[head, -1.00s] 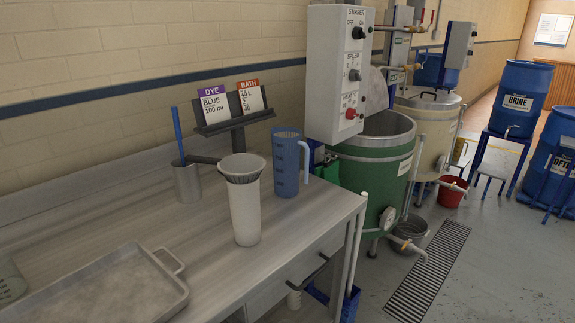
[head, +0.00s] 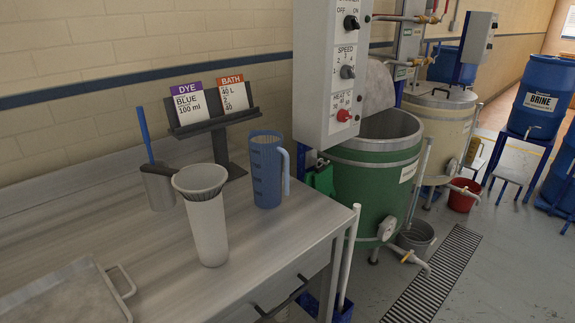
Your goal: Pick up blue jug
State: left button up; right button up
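The blue jug (head: 266,175) stands upright on the metal worktable (head: 170,284), near its right end. It has graduation marks on its side and a pale blue handle on its right. A white cylinder (head: 208,232) with a grey strainer-like top stands in front and to the left of the jug, apart from it. Neither of my grippers shows in the head view.
A metal tray (head: 70,297) lies at front left. The green vat (head: 366,190) and control box (head: 333,85) stand beyond the table's right edge.

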aim_at(266, 150)
jog(key=i+l, duration=0.35)
jog(key=l, duration=0.15)
jog(key=i+l, duration=0.75)
jog(key=l, duration=0.25)
jog(key=i+l, duration=0.4)
jog(key=i+l+u, duration=0.4)
jog(key=l, duration=0.25)
jog(key=l+u, duration=0.2)
jog(key=l, duration=0.1)
